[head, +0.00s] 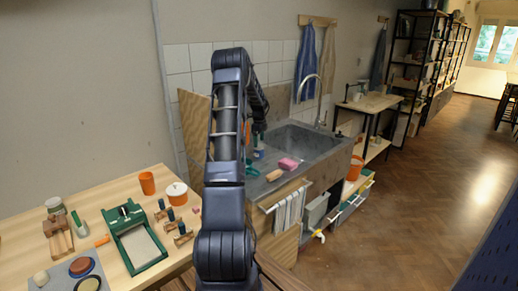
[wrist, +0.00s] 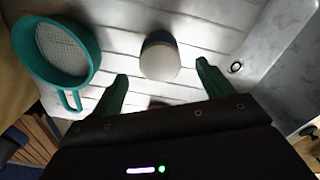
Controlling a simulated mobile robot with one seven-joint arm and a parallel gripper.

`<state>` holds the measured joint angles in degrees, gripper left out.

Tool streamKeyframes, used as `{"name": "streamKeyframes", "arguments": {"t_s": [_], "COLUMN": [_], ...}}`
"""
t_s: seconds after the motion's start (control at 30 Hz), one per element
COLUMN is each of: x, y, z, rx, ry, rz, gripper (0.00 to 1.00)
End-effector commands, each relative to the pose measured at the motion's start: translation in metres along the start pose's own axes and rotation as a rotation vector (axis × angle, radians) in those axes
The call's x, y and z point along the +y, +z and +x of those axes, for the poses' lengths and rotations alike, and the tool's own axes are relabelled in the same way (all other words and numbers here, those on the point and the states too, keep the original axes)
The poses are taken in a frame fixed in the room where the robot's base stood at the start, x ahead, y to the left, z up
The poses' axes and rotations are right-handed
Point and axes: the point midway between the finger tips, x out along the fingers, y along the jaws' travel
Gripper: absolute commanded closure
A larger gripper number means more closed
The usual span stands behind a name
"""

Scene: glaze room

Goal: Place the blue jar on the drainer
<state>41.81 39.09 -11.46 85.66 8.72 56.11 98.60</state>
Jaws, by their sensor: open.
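In the wrist view, a round jar (wrist: 160,60) with a pale top and a dark blue band stands on a white ridged surface (wrist: 110,50), which looks like the drainer. My gripper (wrist: 161,69) is open, with one green finger on each side of the jar's near edge. The jar appears between or just beyond the fingertips, and I cannot tell whether they touch it. In the head view, my arm hides most of this area. A small bluish jar (head: 258,153) shows just under my gripper, beside the sink basin.
A teal sieve (wrist: 62,50) lies left of the jar. A reddish item (wrist: 157,103) is partly hidden between my fingers. The sink (head: 305,143) has a pink sponge (head: 288,164) and a wooden brush (head: 274,175) at its front. A worktable (head: 100,205) with tools stands left.

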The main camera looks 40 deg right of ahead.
Motion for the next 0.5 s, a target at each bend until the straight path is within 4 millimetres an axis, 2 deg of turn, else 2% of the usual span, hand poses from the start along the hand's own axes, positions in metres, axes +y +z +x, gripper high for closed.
{"name": "streamKeyframes", "arguments": {"t_s": [0.03, 0.2, 0.5], "x": [-0.001, 0.0, 0.0], "y": [0.0, 0.001, 0.0], "z": [-0.011, -0.034, -0.049], "rx": [0.0, 0.0, 0.0], "ry": [-0.003, -0.002, 0.0], "rz": [0.0, -0.001, 0.001], "gripper": [0.21, 0.21, 0.21]}}
